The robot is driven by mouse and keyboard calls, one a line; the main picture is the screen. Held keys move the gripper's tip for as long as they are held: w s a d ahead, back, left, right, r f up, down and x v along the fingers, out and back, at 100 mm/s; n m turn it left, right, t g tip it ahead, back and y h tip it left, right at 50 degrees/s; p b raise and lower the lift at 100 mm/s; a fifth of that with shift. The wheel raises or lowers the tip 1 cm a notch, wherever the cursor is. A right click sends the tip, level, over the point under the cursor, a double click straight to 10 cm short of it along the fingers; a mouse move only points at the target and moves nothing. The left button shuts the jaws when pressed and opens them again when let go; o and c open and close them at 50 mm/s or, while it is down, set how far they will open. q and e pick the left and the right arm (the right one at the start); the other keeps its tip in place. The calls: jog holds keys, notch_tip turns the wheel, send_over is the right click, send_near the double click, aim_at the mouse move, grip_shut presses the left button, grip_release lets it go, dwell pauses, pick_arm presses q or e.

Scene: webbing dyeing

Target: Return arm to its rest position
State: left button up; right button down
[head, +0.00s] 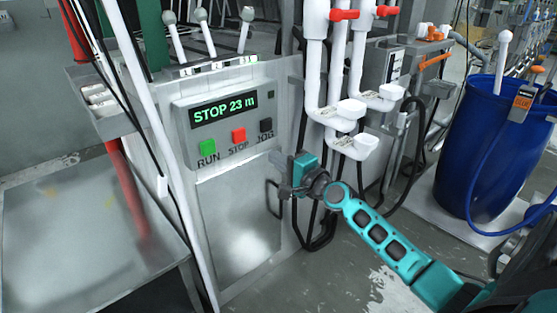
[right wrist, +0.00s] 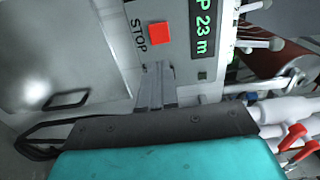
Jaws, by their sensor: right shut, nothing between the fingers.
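My right arm (head: 385,240), teal, reaches in from the lower right in the head view. Its gripper (head: 282,182) is in front of the right part of the grey control panel, below the black JOG button (head: 265,125). In the right wrist view the closed fingers (right wrist: 155,82) point at the panel, below the red STOP button (right wrist: 159,33), with nothing between them. They seem to hide the JOG button there; contact cannot be told. The display (head: 224,108) reads "STOP 23 m". My left gripper is not in view.
White pipes (head: 340,75) with red valve handles stand just behind and right of the gripper. A blue barrel (head: 485,150) with a blue hose is at the right. Black cables hang near the gripper. Open floor (head: 345,275) lies below the arm.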

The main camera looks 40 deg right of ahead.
pick_arm(q)
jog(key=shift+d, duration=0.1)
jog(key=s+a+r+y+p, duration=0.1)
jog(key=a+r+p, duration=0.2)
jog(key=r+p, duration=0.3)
jog(key=p, duration=0.4)
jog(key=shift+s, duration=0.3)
pick_arm(e)
jog(key=s+a+f+n+g, duration=0.3)
jog(key=s+a+f+n, duration=0.2)
jog(key=s+a+n, duration=0.4)
jog(key=s+a+f+n+g, duration=0.4)
jog(key=s+a+n, duration=0.6)
jog(key=s, duration=0.5)
notch_tip(320, 180, down, 2)
jog(key=shift+s+a+f+n, duration=0.25)
jog(key=shift+s+a+n, duration=0.05)
jog(key=shift+a, duration=0.8)
